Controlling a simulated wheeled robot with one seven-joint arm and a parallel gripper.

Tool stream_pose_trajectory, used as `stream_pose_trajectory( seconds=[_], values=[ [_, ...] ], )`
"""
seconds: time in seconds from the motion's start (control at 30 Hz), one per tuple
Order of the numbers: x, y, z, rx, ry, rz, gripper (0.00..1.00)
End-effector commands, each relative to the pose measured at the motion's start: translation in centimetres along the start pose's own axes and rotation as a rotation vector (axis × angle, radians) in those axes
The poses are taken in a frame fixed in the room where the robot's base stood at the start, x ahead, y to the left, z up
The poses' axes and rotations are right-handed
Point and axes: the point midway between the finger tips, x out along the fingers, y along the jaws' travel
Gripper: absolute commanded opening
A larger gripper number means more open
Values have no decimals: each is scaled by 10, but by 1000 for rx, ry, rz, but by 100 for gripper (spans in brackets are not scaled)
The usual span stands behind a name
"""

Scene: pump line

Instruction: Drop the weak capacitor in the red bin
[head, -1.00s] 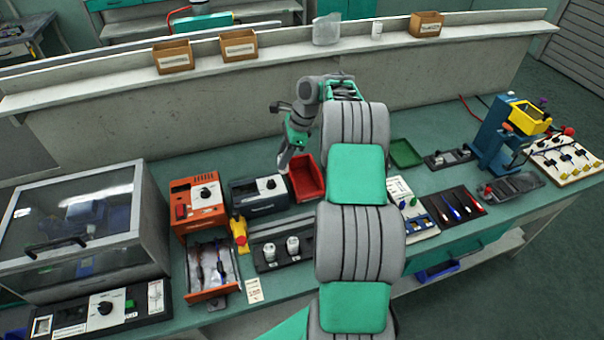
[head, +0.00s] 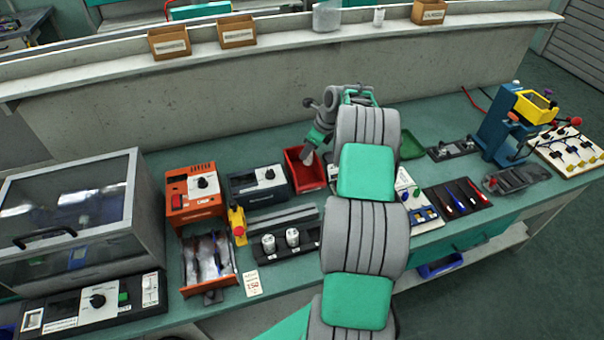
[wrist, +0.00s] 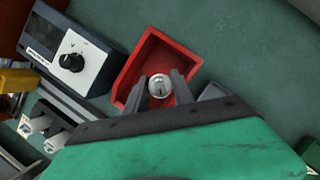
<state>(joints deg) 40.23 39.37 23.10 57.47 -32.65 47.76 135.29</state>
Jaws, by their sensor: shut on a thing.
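The red bin (head: 291,170) stands on the green bench in the head view, just left of my arm. In the wrist view the red bin (wrist: 146,62) lies beyond and below my fingers. My gripper (wrist: 161,84) is shut on a small silver round-topped capacitor (wrist: 160,86), seen end-on between the two fingers over the bin's lower part. In the head view my gripper (head: 308,158) is at the bin's right side and the capacitor is too small to make out. Two white-topped capacitors (head: 280,240) stand in a dark rack in front.
A dark meter (head: 258,184) stands left of the bin, and an orange unit (head: 194,192) with an open drawer is farther left. A green tray (head: 412,145) lies right of my arm. Bench behind the bin is clear.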

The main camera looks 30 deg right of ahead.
Motion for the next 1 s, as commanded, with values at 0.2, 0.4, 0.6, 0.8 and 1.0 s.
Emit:
stream_pose_trajectory(
  seconds=[0.2, 0.4, 0.6, 0.8, 1.0],
  values=[
    [-2, 0, 1, -1, 0, -1, 32],
    [-2, 0, 1, -1, 0, 0, 48],
    [-2, 0, 1, -2, 0, 0, 55],
    [-8, -1, 1, -2, -1, -2, 55],
    [-46, -1, 0, -1, -1, -4, 55]
  ],
)
